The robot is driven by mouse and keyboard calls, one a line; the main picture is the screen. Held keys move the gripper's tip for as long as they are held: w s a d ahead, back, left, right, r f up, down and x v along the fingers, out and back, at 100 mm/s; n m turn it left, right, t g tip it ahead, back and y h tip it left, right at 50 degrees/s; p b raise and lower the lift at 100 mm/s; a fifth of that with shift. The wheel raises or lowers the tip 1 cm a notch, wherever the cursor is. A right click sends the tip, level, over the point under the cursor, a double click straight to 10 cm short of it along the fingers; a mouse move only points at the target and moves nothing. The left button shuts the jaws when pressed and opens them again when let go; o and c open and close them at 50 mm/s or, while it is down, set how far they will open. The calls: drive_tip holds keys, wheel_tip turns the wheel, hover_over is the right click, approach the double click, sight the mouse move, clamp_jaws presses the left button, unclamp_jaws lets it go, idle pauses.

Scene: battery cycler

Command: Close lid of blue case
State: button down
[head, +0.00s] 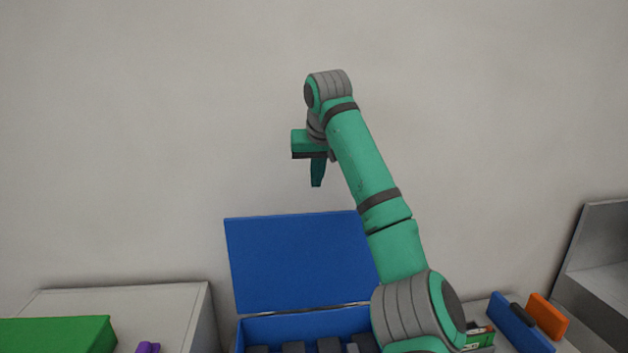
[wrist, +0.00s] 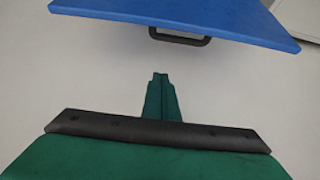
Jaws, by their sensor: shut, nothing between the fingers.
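The blue case (head: 290,327) stands low in the head view, with dark blocks inside it. Its blue lid (head: 295,262) stands open, raised at the back of the case. In the wrist view the lid (wrist: 180,15) crosses the top, with a black handle (wrist: 180,38) on its edge. My gripper (head: 317,184) is above the lid's upper edge in the head view, pointing down and apart from it. In the wrist view my gripper (wrist: 160,78) is shut and empty, its fingertips below the handle in the picture. My arm hides the right part of the case and lid.
A green box (head: 55,335) and a purple object (head: 147,347) are at the lower left on a pale surface. At the lower right are a blue item (head: 520,325), an orange block (head: 547,315) and a grey unit (head: 600,255). A plain wall is behind.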

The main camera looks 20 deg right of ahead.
sight(315, 196)
drive_tip(key=x, duration=0.7)
drive_tip(key=shift+f, duration=0.15)
drive_tip(key=shift+d+f, duration=0.1)
drive_tip(key=shift+f, duration=0.15)
drive_tip(key=shift+s, duration=0.45)
drive_tip(key=shift+s+a+f, duration=0.15)
drive_tip(key=shift+s+a, duration=0.15)
drive_tip(key=shift+s, duration=0.35)
drive_tip(key=shift+s+a+f, duration=0.2)
drive_tip(key=shift+s+a, duration=0.05)
drive_tip(key=shift+s, duration=0.45)
